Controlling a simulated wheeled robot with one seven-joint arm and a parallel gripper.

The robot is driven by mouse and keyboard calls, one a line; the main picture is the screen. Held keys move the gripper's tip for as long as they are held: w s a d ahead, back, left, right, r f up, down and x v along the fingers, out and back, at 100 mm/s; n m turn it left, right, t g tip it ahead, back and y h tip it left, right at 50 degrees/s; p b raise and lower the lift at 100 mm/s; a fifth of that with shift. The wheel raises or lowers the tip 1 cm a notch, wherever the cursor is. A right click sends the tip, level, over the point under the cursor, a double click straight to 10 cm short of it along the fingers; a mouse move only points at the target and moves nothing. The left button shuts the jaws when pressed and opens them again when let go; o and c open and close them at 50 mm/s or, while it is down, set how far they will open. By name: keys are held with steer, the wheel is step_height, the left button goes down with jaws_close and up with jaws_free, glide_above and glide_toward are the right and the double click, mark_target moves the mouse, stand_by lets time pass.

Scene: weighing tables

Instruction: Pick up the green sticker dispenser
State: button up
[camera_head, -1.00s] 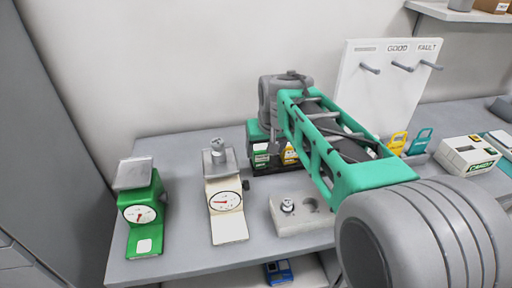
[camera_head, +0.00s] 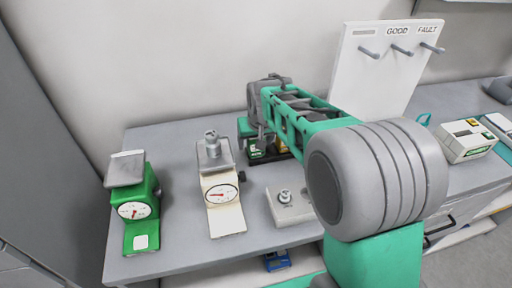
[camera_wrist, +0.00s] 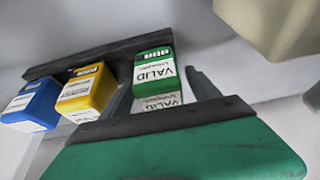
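The green sticker dispenser (camera_wrist: 153,70) has a white label reading VALID and stands at the end of a dark rack, beside the yellow one. In the wrist view my gripper (camera_wrist: 158,88) is open, with one dark finger on each side of the green dispenser. A gap shows between the dispenser and the right finger; contact at the left finger cannot be told. In the head view the green dispenser (camera_head: 256,153) shows small below my gripper, partly hidden by my arm.
A yellow dispenser (camera_wrist: 88,92) and a blue dispenser (camera_wrist: 33,103) stand in the same rack (camera_wrist: 100,54). A green scale (camera_head: 140,208), a white scale (camera_head: 222,195) and a grey block (camera_head: 286,206) are on the table. A white hook board (camera_head: 375,70) stands behind my arm.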

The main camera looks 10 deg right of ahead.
jaws_close()
stand_by(0.6)
steer(key=shift+r, duration=0.1)
steer(key=shift+r, duration=0.3)
step_height(320, 180, up, 2)
steer(key=shift+w+r, duration=0.1)
steer(key=shift+r, duration=0.05)
steer(key=s+a+r+b, duration=0.2)
steer(key=s+a+r, duration=0.1)
steer(key=s+r, duration=0.7)
steer(key=s, duration=0.4)
steer(key=shift+b, duration=0.4)
